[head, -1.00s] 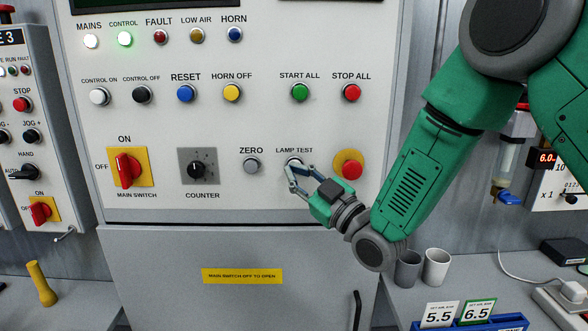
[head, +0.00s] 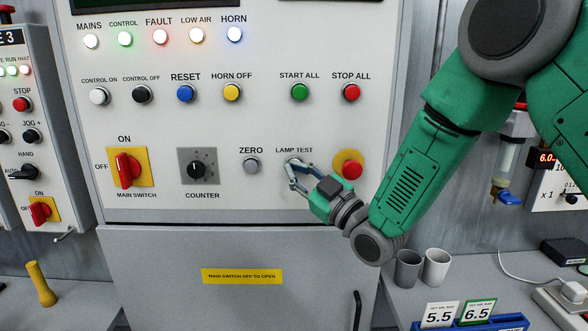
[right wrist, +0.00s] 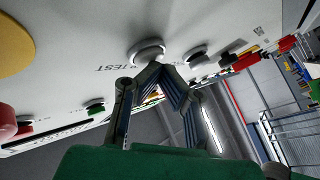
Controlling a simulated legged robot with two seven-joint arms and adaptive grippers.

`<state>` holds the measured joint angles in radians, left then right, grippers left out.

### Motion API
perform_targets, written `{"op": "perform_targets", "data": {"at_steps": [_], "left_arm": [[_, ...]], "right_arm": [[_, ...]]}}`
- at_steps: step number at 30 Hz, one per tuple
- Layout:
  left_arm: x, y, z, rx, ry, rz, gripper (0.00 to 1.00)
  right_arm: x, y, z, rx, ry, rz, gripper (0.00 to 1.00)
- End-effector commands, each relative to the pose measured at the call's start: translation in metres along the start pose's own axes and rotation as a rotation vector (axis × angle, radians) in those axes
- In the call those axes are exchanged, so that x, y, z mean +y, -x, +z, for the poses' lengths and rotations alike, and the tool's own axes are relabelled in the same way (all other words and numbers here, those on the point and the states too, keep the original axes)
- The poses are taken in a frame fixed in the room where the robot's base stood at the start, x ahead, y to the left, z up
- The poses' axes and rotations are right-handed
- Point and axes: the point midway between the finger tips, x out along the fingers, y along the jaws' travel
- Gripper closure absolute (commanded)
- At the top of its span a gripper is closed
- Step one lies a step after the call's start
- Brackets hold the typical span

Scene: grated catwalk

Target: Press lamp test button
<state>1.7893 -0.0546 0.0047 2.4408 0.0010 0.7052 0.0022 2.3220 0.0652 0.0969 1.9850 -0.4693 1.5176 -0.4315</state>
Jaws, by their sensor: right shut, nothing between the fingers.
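The lamp test button (head: 293,160) is on the cabinet's front panel, under its LAMP TEST label, with its lower part hidden behind my gripper. In the right wrist view the button (right wrist: 147,50) is a pale round cap in a ring, right at the fingertips. My right gripper (head: 291,168) is shut and empty, with its tips at the button and apparently touching it. It also shows in the right wrist view (right wrist: 155,72). The lamp row is lit: mains (head: 91,41), control (head: 124,39), fault (head: 160,37), low air (head: 197,36) and horn (head: 235,34). My left gripper is not in view.
The grey zero button (head: 251,165) is just left of the gripper, and a red button on a yellow plate (head: 348,166) is to its right. The main switch (head: 126,168) and counter knob (head: 198,169) are further left. Two cups (head: 437,267) stand at lower right.

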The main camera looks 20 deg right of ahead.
Motion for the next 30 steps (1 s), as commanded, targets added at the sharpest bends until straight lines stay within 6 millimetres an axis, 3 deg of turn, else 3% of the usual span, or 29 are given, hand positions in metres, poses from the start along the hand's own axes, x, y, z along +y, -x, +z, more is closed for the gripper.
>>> {"op": "perform_targets", "data": {"at_steps": [17,30], "left_arm": [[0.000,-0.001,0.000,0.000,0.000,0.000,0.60],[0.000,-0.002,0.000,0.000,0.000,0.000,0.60]], "right_arm": [[0.001,-0.001,0.001,-0.001,0.000,0.001,1.00],[-0.010,0.016,-0.010,-0.002,0.000,0.001,1.00]]}}
